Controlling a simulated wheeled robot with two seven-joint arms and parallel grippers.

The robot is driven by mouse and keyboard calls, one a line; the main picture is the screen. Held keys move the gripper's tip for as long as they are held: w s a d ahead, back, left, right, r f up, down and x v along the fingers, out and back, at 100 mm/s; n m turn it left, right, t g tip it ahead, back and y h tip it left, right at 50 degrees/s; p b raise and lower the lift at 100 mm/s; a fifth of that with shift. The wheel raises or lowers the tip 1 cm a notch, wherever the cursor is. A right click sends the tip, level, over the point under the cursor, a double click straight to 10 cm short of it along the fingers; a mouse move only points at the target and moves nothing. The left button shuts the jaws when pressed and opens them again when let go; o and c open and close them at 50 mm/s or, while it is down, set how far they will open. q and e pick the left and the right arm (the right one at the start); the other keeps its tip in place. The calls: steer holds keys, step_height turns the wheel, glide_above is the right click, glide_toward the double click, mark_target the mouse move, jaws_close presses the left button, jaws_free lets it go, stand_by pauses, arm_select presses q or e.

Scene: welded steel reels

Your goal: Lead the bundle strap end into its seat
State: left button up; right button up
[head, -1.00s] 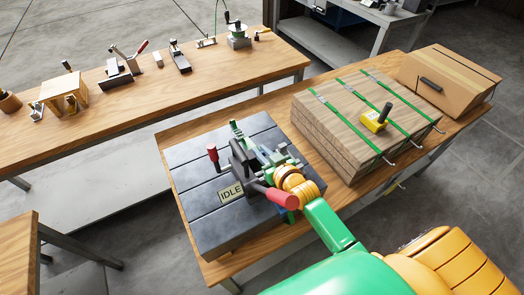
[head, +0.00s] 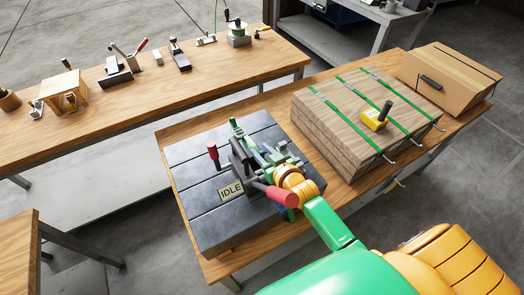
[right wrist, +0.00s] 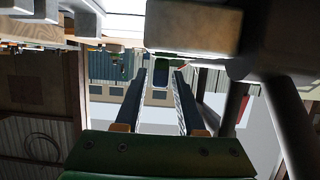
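My right gripper (head: 272,160) reaches in from the lower right over the clamping fixture (head: 242,160) on a dark slotted plate (head: 205,225). In the right wrist view its two fingers (right wrist: 161,85) stand apart. A small dark blue and green piece shows at or beyond their tips; I cannot tell whether it is the strap end. A green strip (head: 236,127) stands up at the fixture's far side. The wood bundle (head: 335,140) carries several green straps (head: 345,120) with metal hooks at the near edge. The seat is hidden or too small to make out. My left gripper is out of view.
The fixture has red-handled levers (head: 213,151) and an IDLE sign (head: 231,190). A yellow tool (head: 375,119) sits on the bundle, with a cardboard box (head: 450,75) to its right. A bench (head: 200,95) with several small devices stands behind, across a gap.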

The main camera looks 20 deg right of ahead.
stand_by(0.4)
steer(key=shift+p+v, duration=0.3)
steer(key=shift+v, duration=0.65)
steer(key=shift+s+r, duration=0.1)
steer(key=shift+s, duration=0.1)
steer(key=shift+s+r, duration=0.15)
steer(key=shift+s, duration=0.2)
steer(key=shift+s, duration=0.2)
steer(key=o, duration=0.6)
steer(key=shift+c, duration=0.2)
steer(key=o, duration=0.4)
